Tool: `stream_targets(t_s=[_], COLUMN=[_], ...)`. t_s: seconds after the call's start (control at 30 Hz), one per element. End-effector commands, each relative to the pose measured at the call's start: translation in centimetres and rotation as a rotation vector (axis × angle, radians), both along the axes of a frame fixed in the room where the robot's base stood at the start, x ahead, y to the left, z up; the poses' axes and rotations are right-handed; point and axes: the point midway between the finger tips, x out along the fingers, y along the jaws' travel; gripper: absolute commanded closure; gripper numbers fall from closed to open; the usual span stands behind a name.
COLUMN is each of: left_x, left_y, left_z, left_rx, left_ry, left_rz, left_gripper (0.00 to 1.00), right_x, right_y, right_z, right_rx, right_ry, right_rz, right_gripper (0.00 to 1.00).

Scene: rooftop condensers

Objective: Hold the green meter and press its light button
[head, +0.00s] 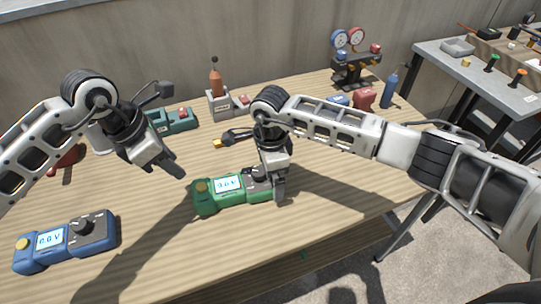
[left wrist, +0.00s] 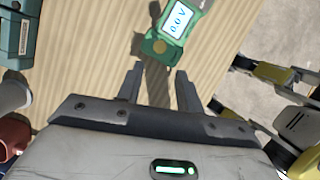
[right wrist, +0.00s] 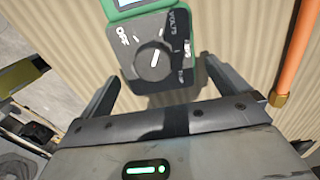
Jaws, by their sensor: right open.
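The green meter (head: 222,194) lies on the wooden table, its screen reading 0.0 V. It also shows in the left wrist view (left wrist: 185,30) and right wrist view (right wrist: 125,8). A round yellow button (left wrist: 160,46) sits at its left end; a dark dial panel (right wrist: 155,60) is at the other. My right gripper (head: 275,186) is open at the dial end, one finger on each side of the panel; I cannot tell whether they touch. My left gripper (head: 168,166) is open and empty above the table, up and left of the button end, apart from the meter.
A blue meter (head: 68,242) with a yellow button lies at the front left. A teal device (head: 175,120), an orange-topped tool (head: 216,85), a gauge stand (head: 352,65) and a blue bottle (head: 388,92) stand behind. Table (head: 330,215) right of the green meter is clear.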

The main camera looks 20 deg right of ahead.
Motion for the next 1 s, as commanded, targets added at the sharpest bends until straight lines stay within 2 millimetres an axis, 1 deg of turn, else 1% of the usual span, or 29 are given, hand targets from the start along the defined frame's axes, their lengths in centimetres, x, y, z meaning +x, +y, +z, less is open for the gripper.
stream_targets(t_s=[0.03, 0.2, 0.5, 0.53, 0.57, 0.6, 0.67, 0.7, 0.73, 0.77, 0.8, 0.87, 0.9, 1.0], left_x=[0.0, 0.0, 0.0, 0.0, 0.0, 0.0, 0.0, 0.0, 0.0, 0.0, 0.0, 0.0, 0.0, 0.0], left_y=[0.0, 0.0, 0.0, 0.0, 0.0, 0.0, 0.0, 0.0, 0.0, 0.0, 0.0, 0.0, 0.0, 0.0], left_z=[0.0, 0.0, 0.0, 0.0, 0.0, 0.0, 0.0, 0.0, 0.0, 0.0, 0.0, 0.0, 0.0, 0.0], left_rx=[0.0, 0.0, 0.0, 0.0, 0.0, 0.0, 0.0, 0.0, 0.0, 0.0, 0.0, 0.0, 0.0, 0.0], left_ry=[0.0, 0.0, 0.0, 0.0, 0.0, 0.0, 0.0, 0.0, 0.0, 0.0, 0.0, 0.0, 0.0, 0.0], left_rz=[0.0, 0.0, 0.0, 0.0, 0.0, 0.0, 0.0, 0.0, 0.0, 0.0, 0.0, 0.0, 0.0, 0.0], left_gripper=[0.64, 0.64, 0.64, 0.64, 0.64, 0.64, 0.64, 0.64, 0.64, 0.69, 0.8, 0.97, 1.0, 1.0], right_x=[0.0, 0.0, 0.0, 0.0, 0.0, 0.0, 0.0, 0.0, 0.0, 0.0, 0.0, 0.0, 0.0, 0.0], right_y=[0.0, 0.0, 0.0, 0.0, 0.0, 0.0, 0.0, 0.0, 0.0, 0.0, 0.0, 0.0, 0.0, 0.0], right_z=[-0.6, -1.7, -1.9, -1.9, -1.9, -1.9, -1.9, -1.9, -1.9, -1.9, -1.9, -1.9, -1.9, -1.9], right_rx=[0.0, 0.001, 0.001, 0.001, 0.001, 0.001, 0.001, 0.001, 0.001, 0.001, 0.001, 0.001, 0.0, 0.0], right_ry=[0.001, 0.001, -0.001, -0.001, -0.001, -0.001, -0.001, -0.001, -0.001, -0.001, -0.001, 0.0, -0.001, -0.001], right_rz=[-0.001, 0.001, 0.001, 0.001, 0.001, 0.001, 0.001, 0.001, 0.001, 0.001, 0.001, 0.001, 0.001, 0.001], right_gripper=[0.0, 0.0, 0.0, 0.06, 0.14, 0.25, 0.42, 0.53, 0.59, 0.59, 0.59, 0.59, 0.59, 0.59])
